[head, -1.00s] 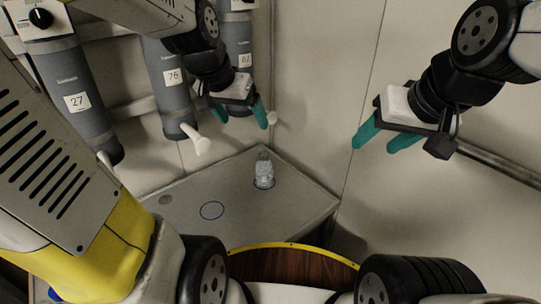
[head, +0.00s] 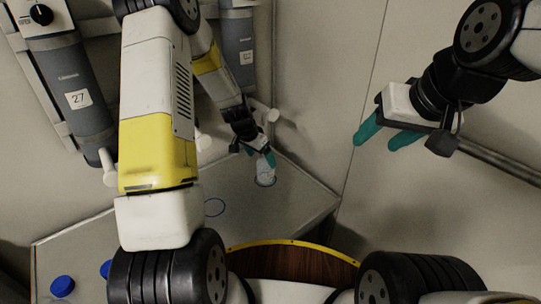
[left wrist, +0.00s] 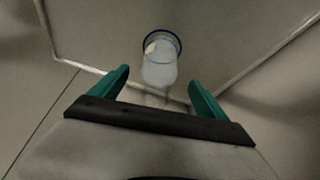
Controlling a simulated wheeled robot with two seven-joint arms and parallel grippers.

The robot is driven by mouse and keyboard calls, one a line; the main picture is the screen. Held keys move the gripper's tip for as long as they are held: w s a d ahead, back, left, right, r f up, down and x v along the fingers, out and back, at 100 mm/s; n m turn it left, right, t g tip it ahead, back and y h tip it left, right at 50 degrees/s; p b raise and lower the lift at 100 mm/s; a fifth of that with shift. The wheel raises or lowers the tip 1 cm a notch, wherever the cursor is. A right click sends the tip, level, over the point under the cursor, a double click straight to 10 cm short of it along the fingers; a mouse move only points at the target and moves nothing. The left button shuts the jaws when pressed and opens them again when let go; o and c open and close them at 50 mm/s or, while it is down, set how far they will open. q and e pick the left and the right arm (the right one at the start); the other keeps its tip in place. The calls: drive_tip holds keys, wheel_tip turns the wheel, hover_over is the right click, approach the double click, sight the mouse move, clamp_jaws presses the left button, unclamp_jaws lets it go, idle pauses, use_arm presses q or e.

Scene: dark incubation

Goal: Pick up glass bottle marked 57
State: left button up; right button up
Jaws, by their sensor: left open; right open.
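A clear glass bottle (head: 264,174) stands upright inside a blue ring near the far right corner of the grey table. No number is readable on it. My left gripper (head: 257,150) is open at the bottle's top in the head view. In the left wrist view the bottle (left wrist: 160,66) lies ahead, centred between the open teal fingers of my left gripper (left wrist: 158,88); I cannot tell if they touch it. My right gripper (head: 381,133) is open and empty in the air at the right, well away from the bottle.
Grey cylinders, one marked 27 (head: 76,98), hang on the back wall with white handles sticking out. Blue caps (head: 62,286) show at the lower left. Walls close off the far corner.

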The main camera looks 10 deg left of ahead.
sight(265, 164)
use_arm(q)
drive_tip(key=x, duration=0.5)
drive_tip(key=shift+w+d+f, duration=0.1)
drive_tip(key=shift+d+f, duration=0.05)
drive_tip(key=shift+f, duration=0.2)
drive_tip(key=shift+r, duration=0.1)
clamp_jaws()
